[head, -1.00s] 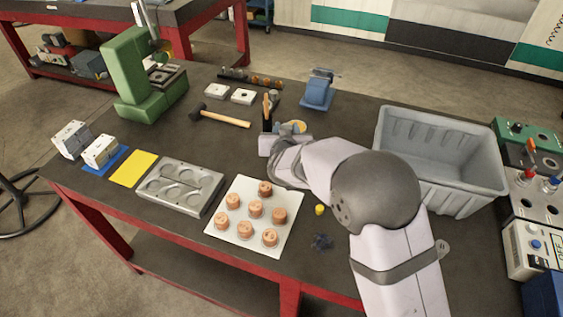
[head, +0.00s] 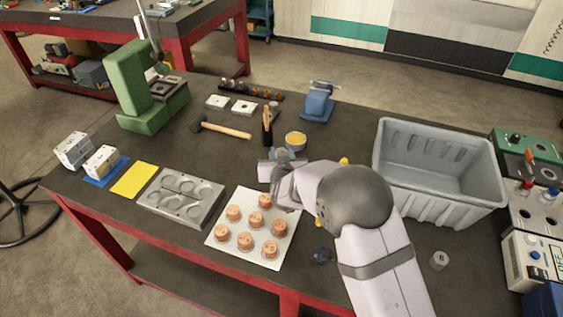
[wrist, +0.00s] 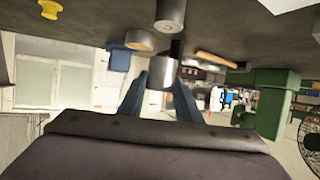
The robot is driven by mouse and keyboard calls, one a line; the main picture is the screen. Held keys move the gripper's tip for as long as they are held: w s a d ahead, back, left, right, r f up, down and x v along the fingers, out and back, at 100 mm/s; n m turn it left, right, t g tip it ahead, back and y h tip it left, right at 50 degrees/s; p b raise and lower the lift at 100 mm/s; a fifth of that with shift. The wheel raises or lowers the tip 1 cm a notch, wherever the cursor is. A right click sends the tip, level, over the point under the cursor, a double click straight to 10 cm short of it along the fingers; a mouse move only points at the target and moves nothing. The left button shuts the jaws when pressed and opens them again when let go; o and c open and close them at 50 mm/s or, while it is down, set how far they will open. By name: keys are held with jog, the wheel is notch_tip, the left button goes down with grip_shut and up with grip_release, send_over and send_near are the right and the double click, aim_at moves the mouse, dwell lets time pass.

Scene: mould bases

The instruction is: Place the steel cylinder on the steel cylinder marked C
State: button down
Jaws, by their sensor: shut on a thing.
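My gripper (head: 284,156) is over the middle of the bench, beyond the white board. In the wrist view, its two blue-grey fingers (wrist: 160,82) are shut on a steel cylinder (wrist: 158,74), held clear of the bench top. In the head view the held cylinder is mostly hidden by the gripper. A dark grey cylinder (wrist: 170,14) stands on the bench close to the gripper in the wrist view; no mark on it can be read. Another small steel cylinder (head: 439,260) stands at the right front, with a mark on top too small to read.
A white board (head: 236,253) with several copper cylinders lies in front. A grey mould plate (head: 180,195) lies left of it. A round tin (head: 296,140), a black cup (head: 267,137) and a hammer (head: 228,130) lie behind. A large grey bin (head: 440,206) stands right.

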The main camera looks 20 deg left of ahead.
jog(key=shift+f+p, duration=0.6)
jog(key=shift+f, duration=1.4)
jog(key=shift+f, duration=0.1)
jog(key=c, duration=1.7)
grip_release()
jog(key=shift+f, duration=0.2)
jog(key=o, duration=0.4)
jog(key=shift+r, duration=0.1)
jog(key=shift+r, duration=0.2)
jog(key=b+v, duration=0.3)
jog(key=v, duration=0.9)
jog(key=shift+d, duration=0.2)
